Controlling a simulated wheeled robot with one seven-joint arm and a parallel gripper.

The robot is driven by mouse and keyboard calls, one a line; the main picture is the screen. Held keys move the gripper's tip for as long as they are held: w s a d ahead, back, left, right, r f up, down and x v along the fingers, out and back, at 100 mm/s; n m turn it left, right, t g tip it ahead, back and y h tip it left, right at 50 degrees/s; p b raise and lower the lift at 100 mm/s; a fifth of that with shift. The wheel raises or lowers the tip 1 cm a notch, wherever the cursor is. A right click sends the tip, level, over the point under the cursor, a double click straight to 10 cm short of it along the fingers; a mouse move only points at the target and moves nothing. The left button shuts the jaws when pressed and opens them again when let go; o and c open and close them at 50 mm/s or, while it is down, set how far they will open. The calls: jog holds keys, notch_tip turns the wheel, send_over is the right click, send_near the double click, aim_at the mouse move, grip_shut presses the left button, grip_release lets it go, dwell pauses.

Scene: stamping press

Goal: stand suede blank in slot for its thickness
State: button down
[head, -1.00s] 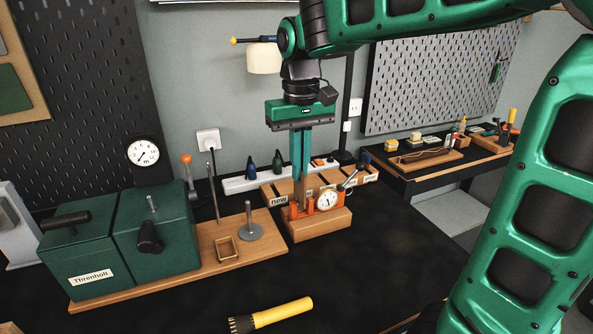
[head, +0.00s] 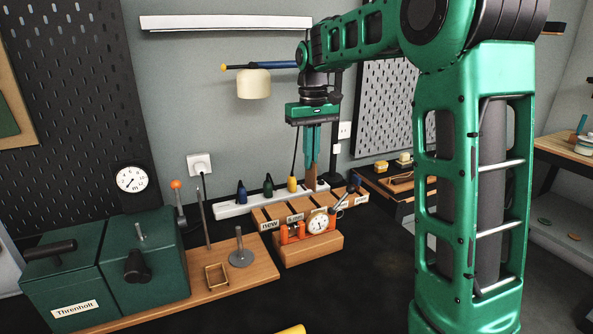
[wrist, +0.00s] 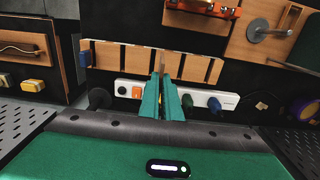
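My gripper (head: 312,160) points down above the slotted wooden rack (head: 266,214), toward its back and right of its middle. Its teal fingers are close together on a thin brown piece, the suede blank (head: 311,178), held upright with its lower part below the fingertips. In the wrist view the blank (wrist: 163,65) is edge-on between the fingertips (wrist: 163,90), over the rack (wrist: 125,57). Whether its lower edge is inside a slot I cannot tell. The rack has several slots with small labels; one reads "new", the others are too small to read.
An orange thickness gauge (head: 292,233) with a white dial stands in front of the rack on a wooden block. A green machine (head: 145,262) and a wooden board (head: 250,272) lie left. Black table space is open in front.

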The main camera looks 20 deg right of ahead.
aim_at(314, 169)
jog(key=shift+w+d, duration=0.6)
jog(key=shift+d, duration=0.35)
jog(key=shift+f, duration=0.1)
jog(key=shift+f, duration=2.2)
jog(key=shift+s+f, duration=0.1)
jog(key=shift+f, duration=2.2)
jog(key=c, duration=1.9)
grip_release()
jog(key=shift+r, duration=0.1)
